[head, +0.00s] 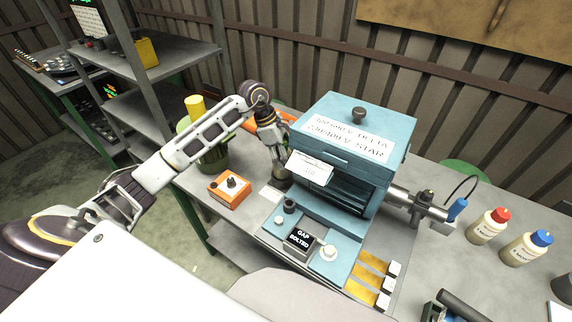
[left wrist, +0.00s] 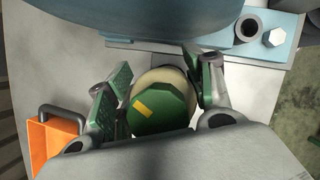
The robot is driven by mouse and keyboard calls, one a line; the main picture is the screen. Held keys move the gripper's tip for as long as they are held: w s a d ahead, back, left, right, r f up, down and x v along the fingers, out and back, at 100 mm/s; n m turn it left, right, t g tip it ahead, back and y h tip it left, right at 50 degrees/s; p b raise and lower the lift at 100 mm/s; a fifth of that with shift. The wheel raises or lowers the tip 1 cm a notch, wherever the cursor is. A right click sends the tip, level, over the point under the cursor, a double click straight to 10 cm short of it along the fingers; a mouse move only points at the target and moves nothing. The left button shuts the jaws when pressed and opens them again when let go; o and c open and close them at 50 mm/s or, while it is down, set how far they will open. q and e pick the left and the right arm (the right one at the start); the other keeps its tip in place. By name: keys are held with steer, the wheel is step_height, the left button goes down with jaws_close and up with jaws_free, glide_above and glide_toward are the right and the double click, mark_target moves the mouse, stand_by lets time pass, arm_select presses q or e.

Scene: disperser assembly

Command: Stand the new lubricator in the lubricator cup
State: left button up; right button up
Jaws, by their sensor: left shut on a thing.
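My left gripper (head: 280,168) points down beside the left side of the blue machine (head: 335,212). In the left wrist view its two green-padded fingers are shut on a green round-topped piece with a yellow mark, which I take for the new lubricator (left wrist: 160,112). A cream round rim (left wrist: 168,78) shows behind the green top; I cannot tell whether it belongs to the lubricator or to the cup. The lubricator cup cannot be made out clearly in the head view, where the gripper and machine crowd that spot. My right gripper is not in view.
Bottles with red (head: 489,227) and blue caps (head: 527,249) stand at right.

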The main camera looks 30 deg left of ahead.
arm_select(q)
steer(key=shift+f, duration=0.45)
steer(key=shift+f+b, duration=0.6)
steer(key=shift+f, duration=0.75)
steer(key=shift+f+b, duration=0.1)
steer(key=shift+b, duration=0.2)
steer(key=o, duration=1.4)
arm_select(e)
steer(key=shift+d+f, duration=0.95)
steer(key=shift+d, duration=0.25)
